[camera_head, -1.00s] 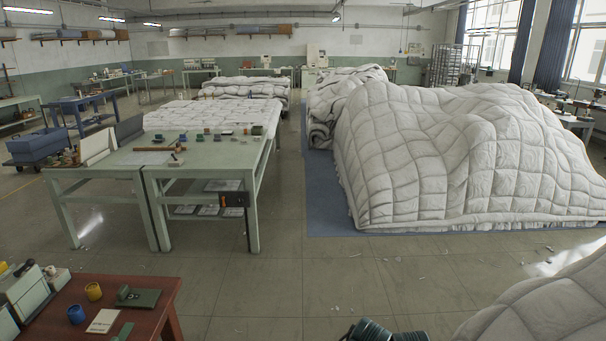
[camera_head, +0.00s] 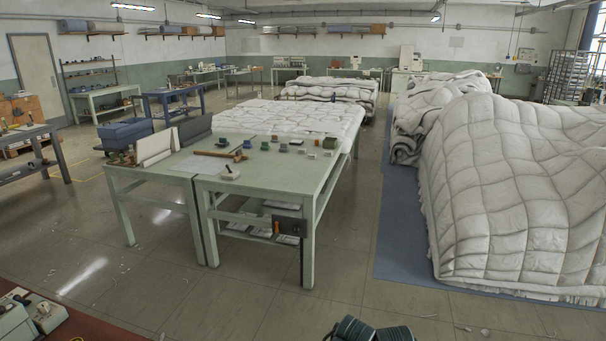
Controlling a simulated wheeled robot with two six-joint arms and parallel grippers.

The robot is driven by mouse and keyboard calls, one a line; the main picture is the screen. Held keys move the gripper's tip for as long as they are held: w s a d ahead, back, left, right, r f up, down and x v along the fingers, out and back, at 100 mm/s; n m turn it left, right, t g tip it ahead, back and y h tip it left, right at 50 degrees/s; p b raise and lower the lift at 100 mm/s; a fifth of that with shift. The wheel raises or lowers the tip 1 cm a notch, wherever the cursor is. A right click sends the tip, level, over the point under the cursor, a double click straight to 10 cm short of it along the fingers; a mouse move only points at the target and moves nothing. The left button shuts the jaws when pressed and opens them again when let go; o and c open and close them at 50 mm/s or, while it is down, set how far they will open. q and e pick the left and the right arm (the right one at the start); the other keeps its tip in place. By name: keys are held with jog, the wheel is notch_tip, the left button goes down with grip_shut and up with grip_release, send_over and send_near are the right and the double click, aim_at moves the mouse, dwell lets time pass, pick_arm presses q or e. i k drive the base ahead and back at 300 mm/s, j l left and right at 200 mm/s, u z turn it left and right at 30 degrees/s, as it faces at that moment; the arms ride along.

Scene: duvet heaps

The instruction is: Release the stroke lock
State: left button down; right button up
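I cannot pick out a stroke lock for certain. A dark box (camera_head: 289,227) with a small orange part is fixed at the front right corner of the pale green worktable (camera_head: 262,185), below the top. A machine (camera_head: 38,312) in white and grey-green shows partly at the bottom left corner, on a red-brown table (camera_head: 85,330); its details are cut off by the frame edge. Neither of my grippers shows in the head view.
Big white quilted duvet heaps (camera_head: 510,190) on a blue mat (camera_head: 395,240) fill the right side. A blue cart (camera_head: 125,132) stands left behind the worktable. A dark ribbed item (camera_head: 370,330) shows at the bottom edge. Open floor lies in front of the worktable.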

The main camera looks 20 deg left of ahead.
aim_at(17, 297)
jog(key=i+u, duration=0.3)
jog(key=i, duration=0.35)
jog(key=i+l+u, duration=0.3)
jog(key=i, duration=0.35)
jog(key=i+j+u, duration=0.1)
jog(key=i+u, duration=0.15)
jog(key=u, duration=0.15)
jog(key=i+u, duration=0.25)
jog(key=u, duration=0.15)
jog(key=i+u, duration=0.25)
jog(key=u, duration=0.15)
jog(key=i+l+u, duration=0.15)
jog(key=u, duration=0.25)
jog(key=i+l+u, duration=0.15)
jog(key=i+u, duration=0.2)
